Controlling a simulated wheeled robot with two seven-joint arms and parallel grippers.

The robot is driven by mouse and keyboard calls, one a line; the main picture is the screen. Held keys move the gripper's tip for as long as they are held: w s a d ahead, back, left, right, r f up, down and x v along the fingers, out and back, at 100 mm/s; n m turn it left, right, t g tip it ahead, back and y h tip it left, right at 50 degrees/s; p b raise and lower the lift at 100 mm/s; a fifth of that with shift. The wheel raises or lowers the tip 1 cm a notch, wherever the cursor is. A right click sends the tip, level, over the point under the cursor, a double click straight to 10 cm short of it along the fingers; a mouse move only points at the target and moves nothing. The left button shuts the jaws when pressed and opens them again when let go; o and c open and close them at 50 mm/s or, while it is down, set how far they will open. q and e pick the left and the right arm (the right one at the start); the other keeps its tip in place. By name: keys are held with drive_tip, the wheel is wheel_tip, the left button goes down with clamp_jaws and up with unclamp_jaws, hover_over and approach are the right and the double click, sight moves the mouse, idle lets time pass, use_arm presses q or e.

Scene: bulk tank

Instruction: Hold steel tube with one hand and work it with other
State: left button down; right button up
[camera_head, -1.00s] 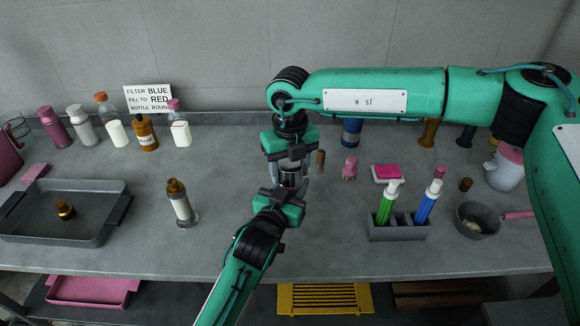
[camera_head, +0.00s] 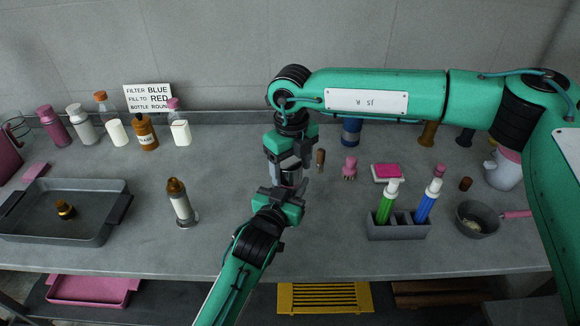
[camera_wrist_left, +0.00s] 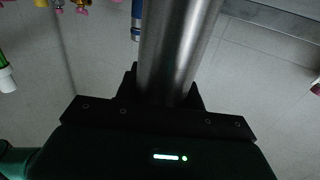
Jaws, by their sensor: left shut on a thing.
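The steel tube (camera_wrist_left: 180,45) is a plain shiny grey cylinder running up from my left gripper (camera_wrist_left: 168,92) in the left wrist view. In the head view only a short part of the tube (camera_head: 290,177) shows between my two grippers. My left gripper (camera_head: 279,193) is shut on it from below, over the middle of the table. My right gripper (camera_head: 288,160) points down right above, at the tube's upper part. Its fingers overlap the tube there, so I cannot tell whether they grip it. The tube's upper end is hidden.
A grey rack (camera_head: 398,228) with green and blue bottles and a small pot (camera_head: 477,220) stand right. More bottles line the back.

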sight(289, 163)
drive_tip(key=shift+s+a, duration=0.3)
drive_tip(key=shift+r, duration=0.1)
wheel_tip(289, 163, up, 4)
drive_tip(key=shift+r, duration=0.25)
drive_tip(key=shift+c, duration=0.4)
drive_tip(key=shift+r+m, duration=0.85)
drive_tip(key=shift+m, duration=0.05)
drive_tip(key=shift+w+d+r+m, duration=0.1)
drive_tip(key=shift+r+m, duration=0.5)
wheel_tip(289, 163, down, 8)
drive_tip(key=shift+r, duration=0.15)
